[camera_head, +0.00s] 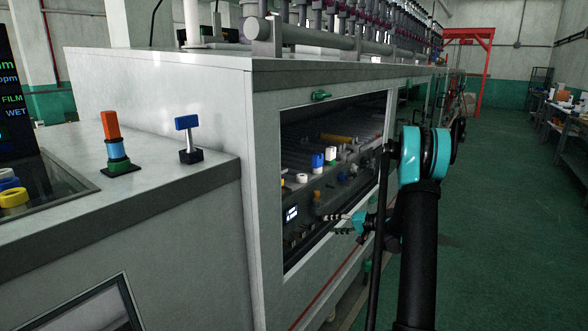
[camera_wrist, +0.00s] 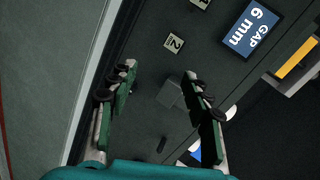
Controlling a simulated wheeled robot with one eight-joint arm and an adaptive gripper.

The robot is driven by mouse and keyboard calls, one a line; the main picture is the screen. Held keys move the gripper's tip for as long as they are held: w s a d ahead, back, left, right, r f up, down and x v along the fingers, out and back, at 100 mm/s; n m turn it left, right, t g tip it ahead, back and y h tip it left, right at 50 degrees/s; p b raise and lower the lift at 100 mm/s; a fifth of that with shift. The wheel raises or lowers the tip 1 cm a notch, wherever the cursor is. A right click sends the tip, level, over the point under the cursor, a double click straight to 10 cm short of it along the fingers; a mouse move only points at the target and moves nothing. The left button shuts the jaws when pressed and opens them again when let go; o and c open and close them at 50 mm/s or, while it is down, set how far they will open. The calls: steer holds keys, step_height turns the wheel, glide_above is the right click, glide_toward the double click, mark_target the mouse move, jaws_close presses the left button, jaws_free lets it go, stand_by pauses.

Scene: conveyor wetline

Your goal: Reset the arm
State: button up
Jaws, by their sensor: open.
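My arm, with a black link and teal joints, stands at the right of the head view. My gripper (camera_head: 345,222) is at the window opening in the machine's side, near the lower part of the frame. In the wrist view my gripper (camera_wrist: 165,90) is open, its two green-padded fingers apart with nothing held between them. Whether the fingers touch the block I cannot tell.
The window frame (camera_head: 262,170) surrounds the opening. Inside are rollers and a blue-and-white knob (camera_head: 317,163). A stack light (camera_head: 114,140) and a blue T-handle (camera_head: 188,138) stand on the lower cabinet at left. The green floor (camera_head: 500,220) at right is open.

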steer(key=s+a+r+n+g+h, duration=0.1)
steer(key=s+a+r+g+h, duration=0.15)
steer(key=s, duration=0.75)
steer(key=s+a+r+n+g+h, duration=0.1)
steer(key=s+a+r+h, duration=0.15)
steer(key=s, duration=0.85)
steer(key=s+d+f+h, duration=0.2)
steer(key=s+d+h, duration=0.1)
steer(key=s, duration=0.7)
steer(key=s+d+f+n+h, duration=0.1)
steer(key=s+d+f+h, duration=0.1)
steer(key=s, duration=0.9)
steer(key=shift+d+f+h, duration=0.2)
steer(key=shift+d+h, duration=0.5)
steer(key=shift+d, duration=0.25)
